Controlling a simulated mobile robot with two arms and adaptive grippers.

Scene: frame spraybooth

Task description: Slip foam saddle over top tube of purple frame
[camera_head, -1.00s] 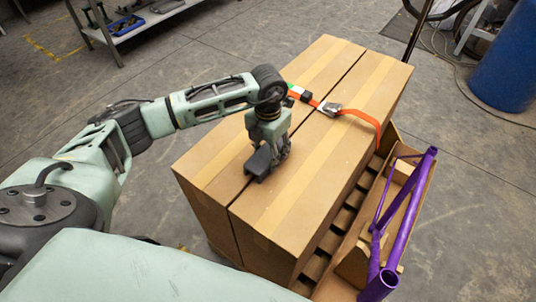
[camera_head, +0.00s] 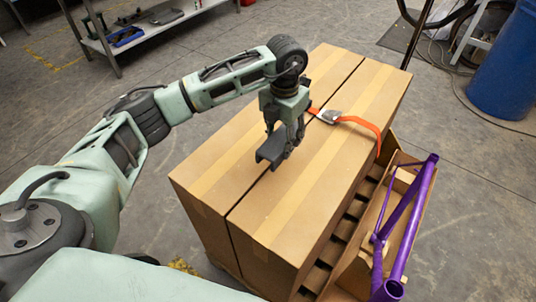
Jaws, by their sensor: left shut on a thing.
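The purple frame (camera_head: 416,207) stands in a wooden stand to the right of the cardboard boxes. Its thick purple tube slants from lower centre to upper right. My left gripper (camera_head: 283,145) hangs above the box tops, shut on a dark grey channel-shaped piece, the foam saddle (camera_head: 271,151). The saddle is clear of the box tops and well to the left of the frame. My right gripper does not show.
Two tall cardboard boxes (camera_head: 323,168) stand side by side, with an orange strap (camera_head: 362,124) and buckle on top. The wooden stand (camera_head: 352,275) is beside them. A blue drum (camera_head: 505,70) is at upper right and a metal shelf (camera_head: 150,30) at upper left.

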